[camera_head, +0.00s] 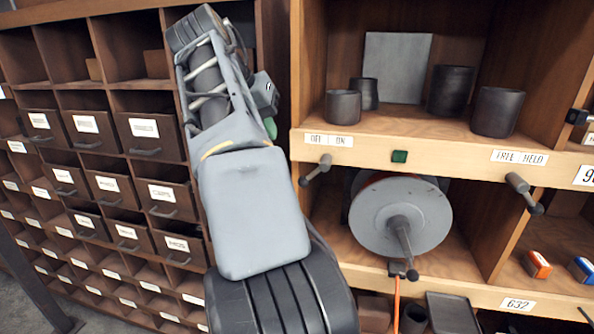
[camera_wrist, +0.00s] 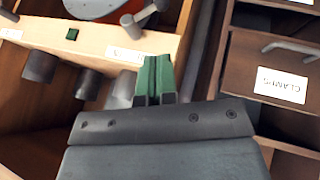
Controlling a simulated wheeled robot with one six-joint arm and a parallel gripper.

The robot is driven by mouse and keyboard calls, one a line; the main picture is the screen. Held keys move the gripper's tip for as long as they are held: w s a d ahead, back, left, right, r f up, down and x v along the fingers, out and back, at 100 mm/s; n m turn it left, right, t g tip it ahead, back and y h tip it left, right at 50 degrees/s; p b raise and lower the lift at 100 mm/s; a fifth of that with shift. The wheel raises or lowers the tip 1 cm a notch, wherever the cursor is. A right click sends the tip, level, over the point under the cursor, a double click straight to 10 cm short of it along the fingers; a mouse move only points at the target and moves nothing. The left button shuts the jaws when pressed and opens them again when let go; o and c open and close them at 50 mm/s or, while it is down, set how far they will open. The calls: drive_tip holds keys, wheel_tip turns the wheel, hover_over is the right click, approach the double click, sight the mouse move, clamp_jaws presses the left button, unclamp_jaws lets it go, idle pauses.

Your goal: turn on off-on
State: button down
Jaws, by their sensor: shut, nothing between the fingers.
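The OFF/ON lever (camera_head: 316,170) is a grey stub with a thin rod and a knob, mounted on the wooden shelf edge below the OFF ON label (camera_head: 328,140). Its rod slants down and left, on the OFF side. It also shows at the top of the wrist view (camera_wrist: 140,20), where the label (camera_wrist: 128,55) is partly behind my fingers. My gripper (camera_wrist: 155,76) has green fingertips pressed together with nothing between them, apart from the lever. In the head view my arm hides most of the gripper; only a bit of green (camera_head: 270,127) shows left of the label.
A green square (camera_head: 399,156) and a FREE/HELD lever (camera_head: 524,193) are along the same shelf edge. A grey disc with a spindle (camera_head: 400,215) sits below. Dark cups (camera_head: 343,106) stand above. Labelled drawers (camera_head: 150,134) with protruding handles are at left.

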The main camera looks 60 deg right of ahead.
sight(302, 178)
drive_tip(key=x, duration=1.4)
